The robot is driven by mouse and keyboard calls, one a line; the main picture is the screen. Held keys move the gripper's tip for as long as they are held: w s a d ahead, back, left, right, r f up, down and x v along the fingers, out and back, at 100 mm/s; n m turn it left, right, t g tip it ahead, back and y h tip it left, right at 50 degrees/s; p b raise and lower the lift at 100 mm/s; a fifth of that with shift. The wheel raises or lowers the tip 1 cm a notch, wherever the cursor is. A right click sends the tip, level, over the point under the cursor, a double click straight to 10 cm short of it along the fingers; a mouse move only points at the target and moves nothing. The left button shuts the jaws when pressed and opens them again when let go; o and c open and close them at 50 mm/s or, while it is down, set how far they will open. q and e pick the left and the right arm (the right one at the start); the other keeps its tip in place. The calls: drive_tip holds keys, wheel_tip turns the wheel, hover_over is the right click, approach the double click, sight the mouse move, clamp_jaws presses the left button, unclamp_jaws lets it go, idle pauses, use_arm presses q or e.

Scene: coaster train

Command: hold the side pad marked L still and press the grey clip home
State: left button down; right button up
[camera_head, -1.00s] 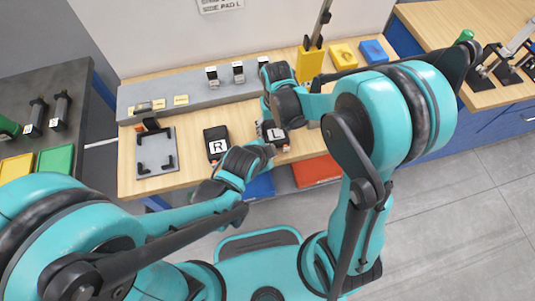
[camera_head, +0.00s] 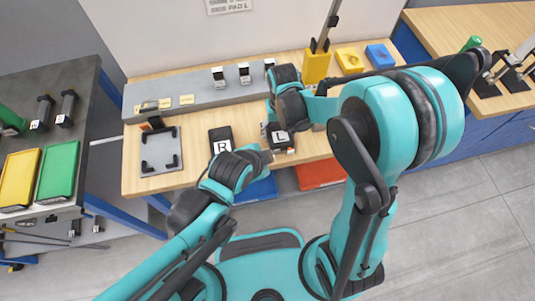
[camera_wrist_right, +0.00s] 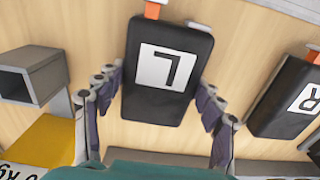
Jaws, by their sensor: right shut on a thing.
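The side pad marked L (camera_head: 281,138) is a black block with a white label, lying at the front of the wooden bench. In the right wrist view the pad (camera_wrist_right: 168,95) sits between the fingers of my right gripper (camera_wrist_right: 160,105), which is shut on it. An orange tab (camera_wrist_right: 152,10) shows at its end. In the head view my right gripper (camera_head: 284,122) hides part of the pad. My left gripper (camera_head: 262,158) is close in front and to the left of pad L; its fingers are too small to judge. I cannot pick out the grey clip for certain.
The black pad marked R (camera_head: 221,140) lies left of pad L. A grey plate with black corner brackets (camera_head: 161,152) is further left. A grey rail (camera_head: 200,92) with small labelled blocks runs along the back. A yellow holder (camera_head: 316,66) stands behind my right gripper.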

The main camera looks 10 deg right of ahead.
sight(279, 131)
drive_tip(key=o, duration=1.6)
drive_tip(key=shift+c, duration=0.2)
wheel_tip(279, 131, up, 12)
use_arm(q)
drive_tip(key=a+r+n+y, duration=0.2)
drive_tip(key=a+n, duration=0.6)
drive_tip(key=a, duration=0.4)
drive_tip(key=w+a+r+n+t+y, duration=0.1)
drive_tip(key=a+r+n+y, duration=0.1)
drive_tip(key=a+n, duration=0.6)
drive_tip(key=a+r+b, duration=0.1)
drive_tip(key=a, duration=0.4)
drive_tip(key=shift+w+r+n+y, duration=0.15)
drive_tip(key=shift+r+n+y, duration=0.15)
drive_tip(key=shift+r, duration=0.05)
use_arm(e)
drive_tip(key=s+d+r+t, duration=0.1)
drive_tip(key=s+d+t, duration=0.3)
drive_tip(key=s+t, duration=0.3)
drive_tip(key=s, duration=0.3)
drive_tip(key=shift+d, duration=0.35)
